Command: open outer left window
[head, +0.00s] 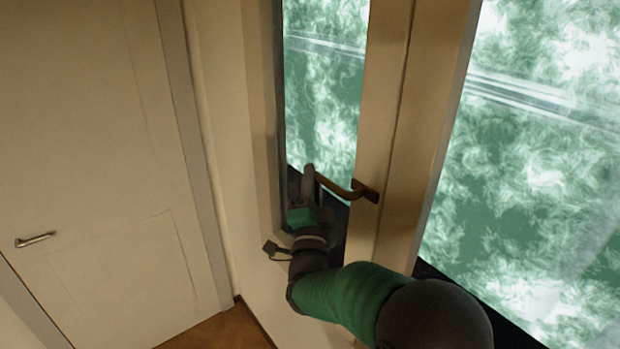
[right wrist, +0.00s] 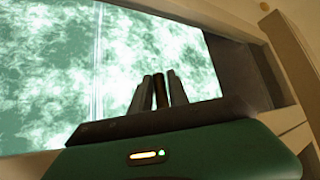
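A window sash with a narrow pane (head: 325,95) stands left of the pale frame posts in the head view. My right gripper (head: 312,182) is at the handle's free end. In the right wrist view, my two grey fingers (right wrist: 160,92) stand close on either side of a dark brown bar, which appears to be the handle (right wrist: 160,91). The sash looks flush with its frame. My left gripper is not in view.
A second, wider window pane (head: 545,150) fills the right side. A pale door (head: 90,150) with a metal lever (head: 36,240) is at the left. A narrow wall strip (head: 228,130) separates door and window. Wooden floor (head: 220,333) shows at the bottom.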

